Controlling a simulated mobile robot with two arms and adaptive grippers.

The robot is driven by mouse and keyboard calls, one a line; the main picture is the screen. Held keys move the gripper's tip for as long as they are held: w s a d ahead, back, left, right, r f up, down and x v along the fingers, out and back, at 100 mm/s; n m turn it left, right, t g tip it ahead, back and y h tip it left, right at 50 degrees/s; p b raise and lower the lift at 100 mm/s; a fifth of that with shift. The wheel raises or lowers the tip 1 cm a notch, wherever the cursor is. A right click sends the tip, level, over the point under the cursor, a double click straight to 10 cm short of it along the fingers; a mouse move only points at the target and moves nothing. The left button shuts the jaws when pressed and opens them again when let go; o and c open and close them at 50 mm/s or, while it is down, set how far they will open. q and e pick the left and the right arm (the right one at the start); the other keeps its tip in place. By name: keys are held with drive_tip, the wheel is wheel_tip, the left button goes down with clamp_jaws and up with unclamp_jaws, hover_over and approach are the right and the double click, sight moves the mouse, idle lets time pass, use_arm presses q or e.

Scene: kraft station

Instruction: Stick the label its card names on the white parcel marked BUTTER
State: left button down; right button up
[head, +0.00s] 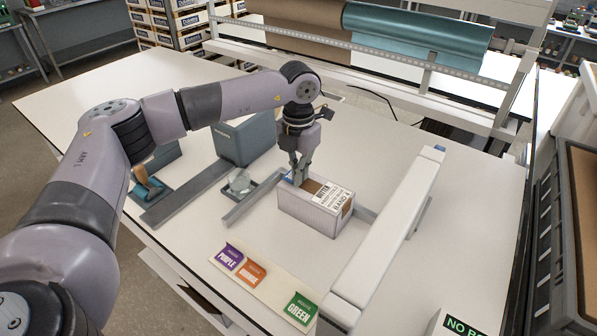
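The white parcel (308,215) stands on the white table, with an open-looking brown patch on top. A white printed card (328,194) on its top reads BUTTER at the upper part; the smaller print is hard to read. My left gripper (300,182) points down at the parcel's top left end, its fingertips close together at the surface. A small blue patch (288,178) shows beside the fingertips; I cannot tell whether it is held or lies on the parcel. Purple (228,257), orange (252,273) and green (300,308) labels sit on a pale strip. My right gripper is out of view.
A long white bar (385,240) runs to the right of the parcel. Grey rails (252,199), a clear round item (240,182), a grey-blue box (245,140) and a teal-handled tool (147,185) stand to the left. Paper rolls (415,45) hang at the back.

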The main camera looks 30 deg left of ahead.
use_arm(q)
drive_tip(key=shift+f+b, duration=0.4)
drive_tip(key=shift+f, duration=0.1)
idle(0.4)
drive_tip(key=c, duration=1.7)
unclamp_jaws()
drive_tip(key=shift+r, duration=0.1)
drive_tip(key=shift+r+p, duration=1.35)
drive_tip(key=shift+r, duration=0.85)
